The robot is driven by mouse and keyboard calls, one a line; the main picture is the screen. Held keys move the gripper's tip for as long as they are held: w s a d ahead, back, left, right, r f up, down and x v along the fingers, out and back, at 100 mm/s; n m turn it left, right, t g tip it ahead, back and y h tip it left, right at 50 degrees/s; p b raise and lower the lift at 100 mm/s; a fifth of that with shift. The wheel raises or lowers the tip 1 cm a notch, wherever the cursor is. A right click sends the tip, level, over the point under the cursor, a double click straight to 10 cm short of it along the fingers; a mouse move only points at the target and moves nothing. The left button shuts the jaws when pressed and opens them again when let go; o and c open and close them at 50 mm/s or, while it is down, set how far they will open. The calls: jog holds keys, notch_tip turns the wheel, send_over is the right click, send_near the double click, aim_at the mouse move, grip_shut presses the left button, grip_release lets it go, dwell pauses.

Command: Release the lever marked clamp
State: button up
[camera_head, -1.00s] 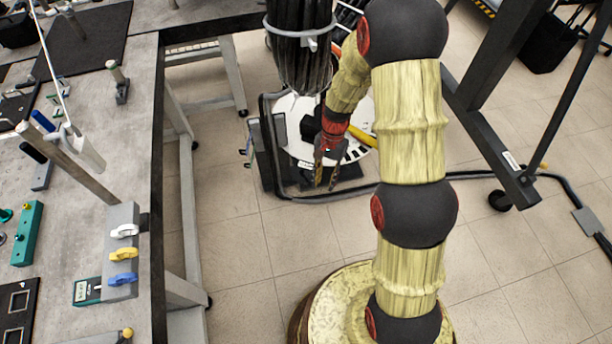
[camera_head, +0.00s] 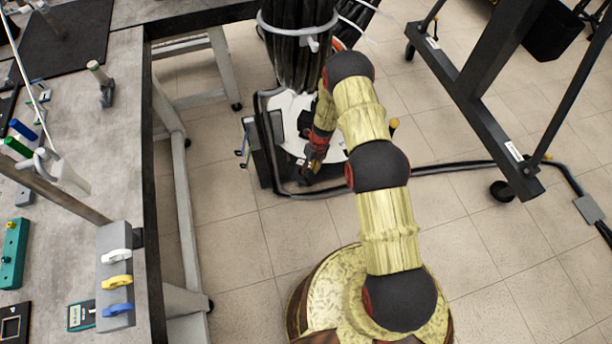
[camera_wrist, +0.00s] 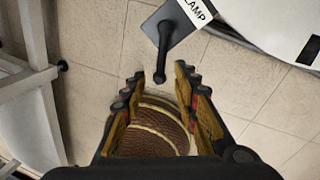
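In the wrist view, a black lever (camera_wrist: 164,50) sticks out from a dark plate. The white label (camera_wrist: 196,12) beside it reads "AMP", its start cut off by the frame edge. My gripper (camera_wrist: 160,72) is open, with one finger on each side. The lever's round free end appears between the fingertips; I cannot tell how far in depth it is from them, and no contact shows. The lever cannot be made out there.
A workbench (camera_head: 110,170) with white, yellow and blue switches (camera_head: 117,281) stands left. A black cable bundle (camera_head: 297,60) hangs above the machine. A dark wheeled frame (camera_head: 490,110) stands right. A thick cable (camera_head: 440,168) crosses the floor. Tiled floor is free between bench and base.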

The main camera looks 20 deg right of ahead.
aim_at(306, 179)
jog(key=shift+m, duration=0.9)
jog(key=b+x, duration=0.2)
jog(key=x, duration=0.5)
jog(key=shift+d+f, duration=0.1)
jog(key=shift+f, duration=0.3)
jog(key=c, duration=0.4)
jog(key=c, duration=0.3)
grip_shut()
